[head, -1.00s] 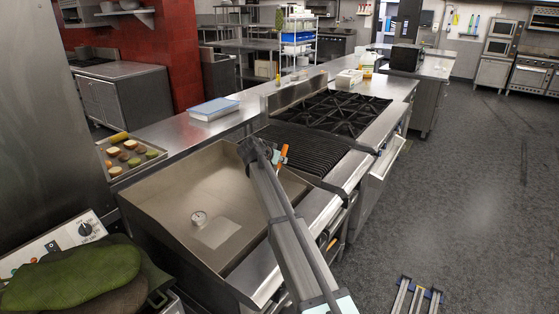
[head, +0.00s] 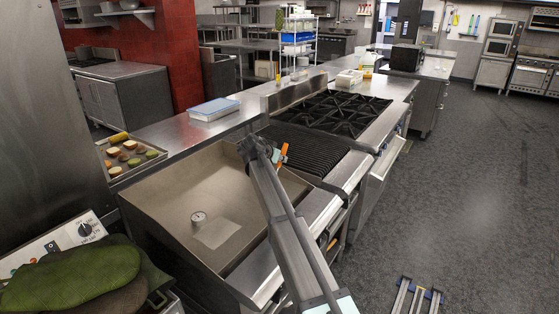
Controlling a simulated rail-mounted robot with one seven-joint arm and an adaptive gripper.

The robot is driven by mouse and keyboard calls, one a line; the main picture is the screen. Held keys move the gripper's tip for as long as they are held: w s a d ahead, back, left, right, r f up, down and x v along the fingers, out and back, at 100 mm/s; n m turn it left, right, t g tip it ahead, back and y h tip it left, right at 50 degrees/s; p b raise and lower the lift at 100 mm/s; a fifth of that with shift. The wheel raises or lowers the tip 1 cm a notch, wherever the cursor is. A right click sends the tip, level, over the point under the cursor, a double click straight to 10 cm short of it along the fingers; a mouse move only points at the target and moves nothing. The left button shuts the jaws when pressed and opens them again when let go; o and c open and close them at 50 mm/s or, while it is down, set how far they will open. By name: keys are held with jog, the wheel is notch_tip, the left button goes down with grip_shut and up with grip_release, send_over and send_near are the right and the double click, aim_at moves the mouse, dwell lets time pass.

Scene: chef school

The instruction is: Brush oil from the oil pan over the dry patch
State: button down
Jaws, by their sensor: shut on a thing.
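A pale, four-sided dry patch (head: 213,234) shows on the brown flat griddle plate (head: 180,195). A round dial gauge (head: 198,217) sits at its upper left edge. My gripper (head: 256,146) is at the far end of my arm, over the right back part of the griddle, apart from the patch. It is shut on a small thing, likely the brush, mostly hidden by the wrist. An orange part shows beside the wrist.
A tray of food pieces (head: 134,163) lies left of the griddle. A ribbed grill (head: 305,143) and black burner grates (head: 334,111) adjoin on the right. Green oven mitts (head: 75,279) lie at the lower left. The floor at right is mostly open.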

aim_at(284, 145)
jog(key=shift+r+p, duration=0.35)
jog(key=shift+r, duration=2.85)
